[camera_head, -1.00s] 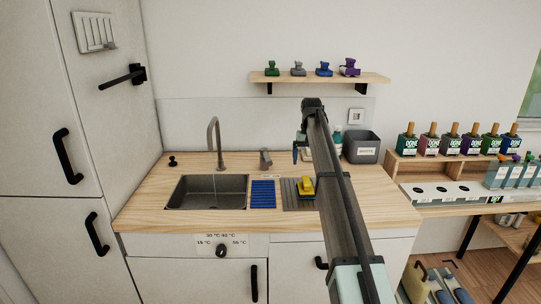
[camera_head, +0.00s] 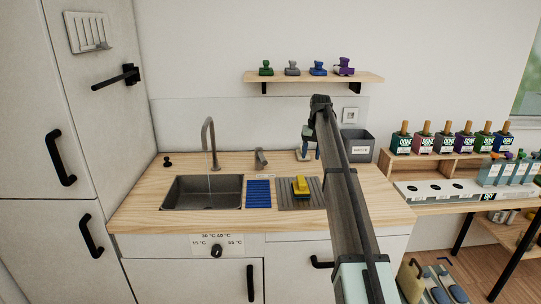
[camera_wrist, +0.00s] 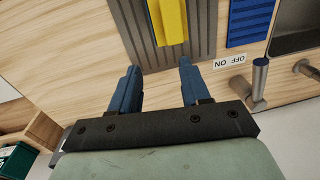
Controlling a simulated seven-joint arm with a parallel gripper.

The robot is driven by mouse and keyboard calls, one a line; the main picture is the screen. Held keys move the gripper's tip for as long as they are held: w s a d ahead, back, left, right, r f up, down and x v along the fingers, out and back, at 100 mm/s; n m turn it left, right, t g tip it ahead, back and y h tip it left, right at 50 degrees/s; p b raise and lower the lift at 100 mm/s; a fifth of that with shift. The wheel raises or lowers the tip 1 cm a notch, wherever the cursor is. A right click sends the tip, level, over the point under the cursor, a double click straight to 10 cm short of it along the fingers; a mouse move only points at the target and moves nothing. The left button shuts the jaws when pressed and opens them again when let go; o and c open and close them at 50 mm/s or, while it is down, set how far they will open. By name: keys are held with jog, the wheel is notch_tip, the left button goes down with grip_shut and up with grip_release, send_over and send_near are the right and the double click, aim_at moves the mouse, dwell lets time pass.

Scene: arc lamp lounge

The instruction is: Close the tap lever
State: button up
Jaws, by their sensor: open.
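The grey tap lever (camera_head: 260,157) stands on the wooden counter, right of the curved tap (camera_head: 208,140). A thin stream of water shows below the tap's spout, over the sink (camera_head: 180,192). The lever lies outside the right finger.
A yellow object (camera_head: 300,187) sits on the grey ribbed mat (camera_head: 285,202), beside a blue ribbed mat (camera_head: 258,195). A dark bin (camera_head: 357,146) stands behind my arm. A wall shelf (camera_head: 300,77) holds several small coloured objects. The counter around the lever is clear.

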aim_at(264, 158)
jog(key=w+a+r+n+t+y, duration=0.1)
jog(key=w+a, duration=0.1)
jog(key=w+a+r+n+t+y, duration=0.1)
jog(key=w+a+y, duration=0.1)
jog(key=w, duration=0.1)
jog(key=w+a+r+n+y, duration=0.1)
jog(key=w+a+r+y, duration=0.1)
jog(key=shift+w+a+t, duration=0.25)
jog(key=shift+t, duration=0.15)
grip_shut()
jog(key=s+a+r+x, duration=0.1)
jog(key=a+x, duration=0.1)
jog(key=x, duration=1)
jog(key=shift+a+n, duration=0.35)
jog(key=shift+n, duration=0.05)
jog(key=shift+f, duration=0.1)
jog(key=shift+s+a+m+t+h, duration=0.2)
jog(key=shift+a+m, duration=0.15)
jog(key=shift+a, duration=0.2)
jog(key=shift+s+a+m+t+h, duration=0.1)
jog(key=shift+s+a+m+t, duration=0.2)
jog(key=shift+a, duration=0.3)
